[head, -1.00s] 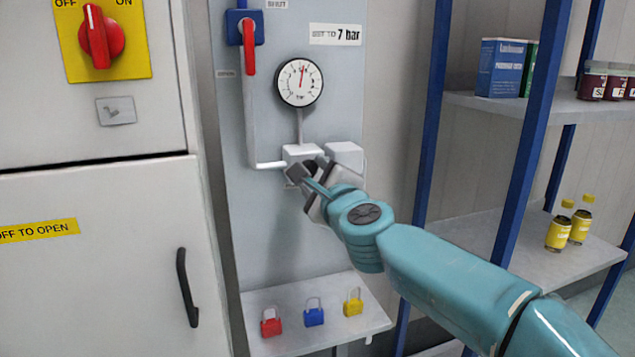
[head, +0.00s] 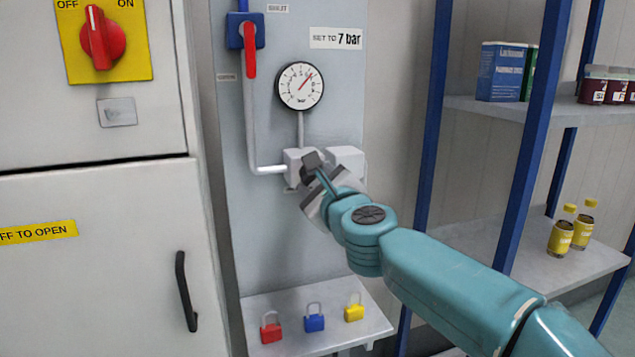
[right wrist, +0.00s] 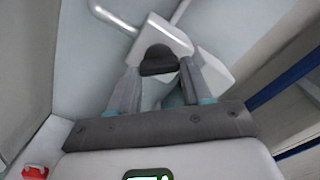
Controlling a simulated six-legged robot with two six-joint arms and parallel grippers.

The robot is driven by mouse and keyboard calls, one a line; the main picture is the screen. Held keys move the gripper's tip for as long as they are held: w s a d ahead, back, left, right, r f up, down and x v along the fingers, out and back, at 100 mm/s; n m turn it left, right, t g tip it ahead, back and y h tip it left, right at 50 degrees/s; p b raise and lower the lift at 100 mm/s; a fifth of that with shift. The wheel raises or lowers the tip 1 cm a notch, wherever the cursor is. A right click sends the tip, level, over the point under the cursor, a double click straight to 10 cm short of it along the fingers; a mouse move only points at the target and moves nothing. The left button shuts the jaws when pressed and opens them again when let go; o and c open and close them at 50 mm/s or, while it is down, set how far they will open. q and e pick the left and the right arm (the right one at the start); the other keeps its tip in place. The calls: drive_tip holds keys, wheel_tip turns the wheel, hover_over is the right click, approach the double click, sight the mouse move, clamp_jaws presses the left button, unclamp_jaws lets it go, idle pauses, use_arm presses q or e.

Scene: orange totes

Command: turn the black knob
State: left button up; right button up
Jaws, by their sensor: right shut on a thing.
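The black knob (right wrist: 158,62) shows in the right wrist view, on the front of a white regulator block (right wrist: 165,30), between my right gripper's two fingers. My right gripper (head: 318,172) is shut on the knob; in the head view its fingers and hand hide the knob. The gripper is tilted in the head view. Above it, a round white pressure gauge (head: 300,86) has a red needle pointing to the upper right. A sign (head: 337,39) reads "SET TO 7 bar". My left gripper is not in view.
A blue valve with a red lever (head: 250,58) sits at the panel's upper left. Red, blue and yellow padlocks (head: 314,318) stand on a ledge below. A blue-framed shelf (head: 530,130) stands at the right. A cabinet with a red switch (head: 101,38) is at the left.

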drive_tip(key=shift+f, duration=0.1)
drive_tip(key=o, duration=1.1)
drive_tip(key=shift+c, duration=0.2)
drive_tip(key=shift+s, duration=0.1)
drive_tip(key=b+v, duration=0.2)
drive_tip(key=v, duration=1.4)
drive_tip(key=shift+b, duration=0.3)
drive_tip(key=shift+s, duration=0.1)
